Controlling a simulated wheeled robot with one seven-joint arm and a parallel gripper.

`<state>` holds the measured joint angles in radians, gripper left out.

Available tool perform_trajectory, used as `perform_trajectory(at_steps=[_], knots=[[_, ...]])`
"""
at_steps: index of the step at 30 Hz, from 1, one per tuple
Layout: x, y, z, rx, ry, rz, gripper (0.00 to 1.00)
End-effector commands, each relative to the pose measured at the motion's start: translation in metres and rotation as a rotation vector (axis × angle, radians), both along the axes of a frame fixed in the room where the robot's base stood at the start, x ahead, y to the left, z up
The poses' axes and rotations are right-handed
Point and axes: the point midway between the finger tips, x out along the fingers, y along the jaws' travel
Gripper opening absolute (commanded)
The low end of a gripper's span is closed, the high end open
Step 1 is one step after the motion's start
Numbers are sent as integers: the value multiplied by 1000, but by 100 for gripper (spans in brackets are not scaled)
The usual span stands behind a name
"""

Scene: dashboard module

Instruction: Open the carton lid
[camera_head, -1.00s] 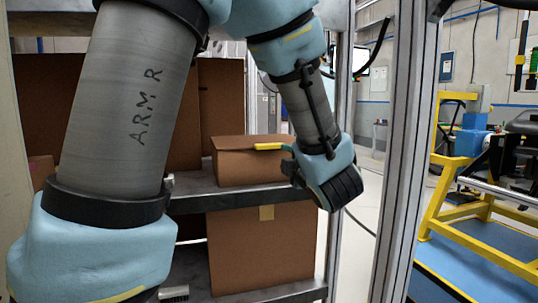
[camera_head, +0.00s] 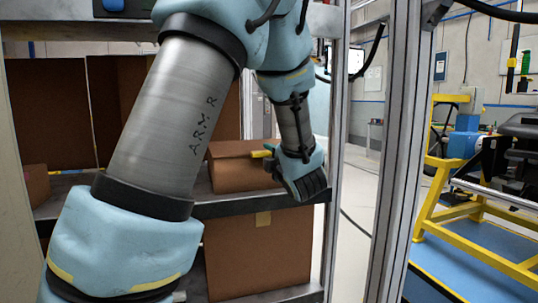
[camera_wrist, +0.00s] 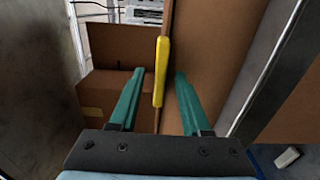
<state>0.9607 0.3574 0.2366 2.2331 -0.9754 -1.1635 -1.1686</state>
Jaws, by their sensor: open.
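A closed brown carton (camera_head: 232,176) sits on the middle shelf in the head view, its lid (camera_head: 228,150) lying nearly flat. A yellow strip (camera_head: 261,153) shows at the lid's right front edge. My gripper (camera_head: 264,158) is at that corner, partly hiding the strip and the carton's right side. In the wrist view my gripper (camera_wrist: 159,74) is open, with its two teal fingers on either side of the yellow strip (camera_wrist: 161,65). The strip runs along the edge of the brown carton (camera_wrist: 205,50). I cannot tell whether a finger touches it.
The metal shelf (camera_head: 255,203) runs under the carton, with a larger brown box (camera_head: 258,255) below. Tall brown panels (camera_head: 50,110) stand behind at left. A metal post (camera_head: 395,150) stands to the right of my gripper. A yellow frame (camera_head: 445,205) is farther right.

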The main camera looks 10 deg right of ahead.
Motion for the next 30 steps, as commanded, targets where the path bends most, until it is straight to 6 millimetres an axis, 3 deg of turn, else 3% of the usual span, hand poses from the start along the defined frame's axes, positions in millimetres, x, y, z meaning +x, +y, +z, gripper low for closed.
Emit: perform_trajectory(at_steps=[7, 19, 30], knots=[[0, 0, 0, 1, 0, -1, 45], [0, 0, 0, 1, 1, -1, 0], [0, 0, 0, 1, 1, -1, 0]])
